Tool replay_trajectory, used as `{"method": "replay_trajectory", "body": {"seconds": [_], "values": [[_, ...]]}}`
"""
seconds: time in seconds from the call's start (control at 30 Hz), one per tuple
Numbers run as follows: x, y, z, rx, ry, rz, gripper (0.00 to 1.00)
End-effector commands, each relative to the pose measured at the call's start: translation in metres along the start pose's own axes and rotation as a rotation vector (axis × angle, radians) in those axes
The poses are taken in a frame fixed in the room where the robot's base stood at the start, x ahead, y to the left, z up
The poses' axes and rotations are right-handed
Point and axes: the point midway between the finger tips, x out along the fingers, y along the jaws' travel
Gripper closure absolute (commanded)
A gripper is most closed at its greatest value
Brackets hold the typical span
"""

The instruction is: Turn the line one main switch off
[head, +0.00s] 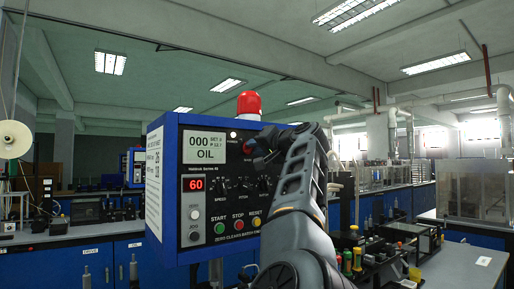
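I cannot make out which control is the line one main switch; the panel's right side is hidden behind my arm. My gripper (262,152) is in front of the panel's upper right; contact and finger opening are unclear.
A red beacon (249,105) stands on top of the box. A bench with bottles and small equipment (372,250) lies at lower right. Blue benches with instruments (95,262) stand behind on the left. A clear-walled enclosure (471,197) is at far right.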

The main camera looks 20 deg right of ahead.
Motion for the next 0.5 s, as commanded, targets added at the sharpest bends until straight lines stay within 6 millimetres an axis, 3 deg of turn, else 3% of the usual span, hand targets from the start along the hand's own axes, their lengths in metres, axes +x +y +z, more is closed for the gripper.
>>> {"method": "replay_trajectory", "body": {"seconds": [0.2, 0.5], "values": [[-0.0001, 0.0000, 0.0001, 0.000, 0.000, 0.000, 1.00], [-0.0001, 0.0005, 0.0003, -0.003, 0.000, 0.001, 1.00]]}}
